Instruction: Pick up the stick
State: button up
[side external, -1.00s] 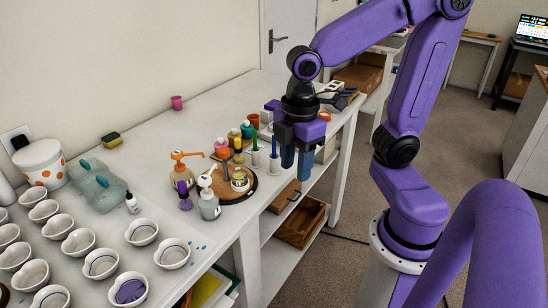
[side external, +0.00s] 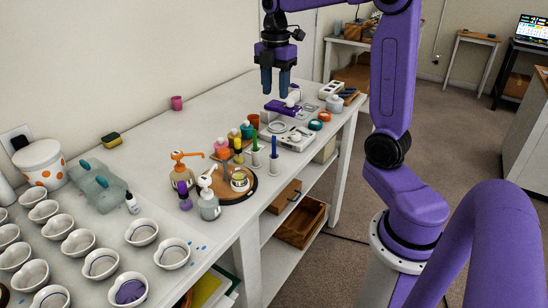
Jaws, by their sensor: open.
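Two thin upright pieces, one green (side external: 255,140) and one blue (side external: 274,146), stand in pale holders at the right edge of the round wooden board (side external: 236,198). They are the most stick-like things I see; I cannot tell which one is the stick. My gripper (side external: 275,90) is open, with two dark blue fingers pointing down and nothing between them. It hangs above the back of the table, higher than both upright pieces and apart from them.
Pump bottles (side external: 208,200) and small coloured bottles crowd the board. A white device with a purple top (side external: 283,107) stands near my gripper in the picture. White cups (side external: 141,232) fill the left front of the table (side external: 200,118). The back left of the tabletop is mostly clear.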

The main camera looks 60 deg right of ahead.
send_over(274, 154)
jog(key=f, duration=1.1)
jog(key=shift+d+f, duration=0.3)
jog(key=shift+f, duration=0.05)
jog(key=shift+w+a+f, duration=0.1)
jog(key=shift+a+f, duration=0.05)
jog(key=shift+f, duration=2.5)
grip_shut()
